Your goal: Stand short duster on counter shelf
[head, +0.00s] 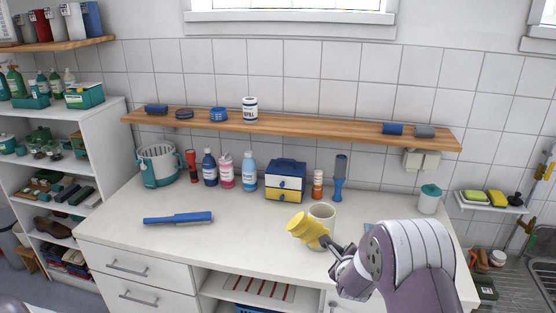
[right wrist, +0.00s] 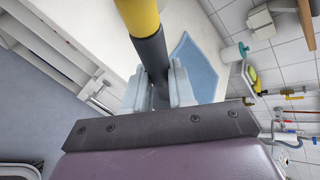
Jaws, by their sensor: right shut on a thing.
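My right gripper (head: 343,258) is shut on the dark grey handle of a duster with a thick yellow head (head: 304,230). In the right wrist view the handle (right wrist: 151,58) passes between the two fingers, and the yellow part (right wrist: 138,14) runs out at the top edge. In the head view the duster is tilted, its head pointing to the upper left, over the front part of the white counter (head: 250,230). A wooden shelf (head: 300,126) runs along the tiled wall above the counter. My left gripper is not in view.
A cream cup (head: 322,213) stands right behind the duster head. Bottles, a blue-yellow drawer box (head: 286,181) and a blue brush (head: 340,178) line the back.

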